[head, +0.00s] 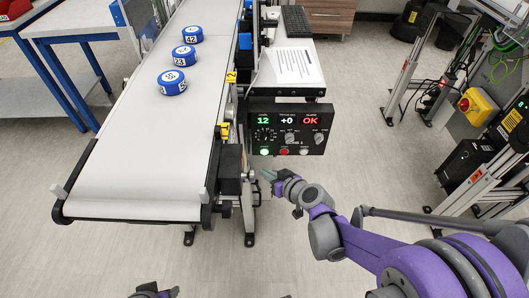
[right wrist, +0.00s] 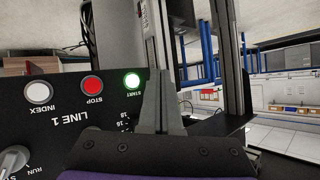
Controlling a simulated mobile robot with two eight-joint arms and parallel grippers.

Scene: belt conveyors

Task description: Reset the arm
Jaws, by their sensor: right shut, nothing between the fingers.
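My right arm reaches in from the right in the head view. Its gripper (head: 267,177) is just below the control panel (head: 288,131) and right of the conveyor's near leg. The gripper is shut and empty. In the right wrist view the closed fingers (right wrist: 162,105) stand near the panel (right wrist: 60,120), beside the lit green START button (right wrist: 132,80). The red STOP button (right wrist: 92,86) and white INDEX button (right wrist: 39,92) are farther left. Contact with the panel cannot be told. A small dark and purple part of mine shows at the head view's bottom edge; no left fingers show.
The white conveyor belt (head: 140,165) carries three blue numbered pucks (head: 172,82). A paper sheet (head: 293,65) lies on a side table behind the panel. A metal frame with a yellow and red stop box (head: 476,106) stands at right.

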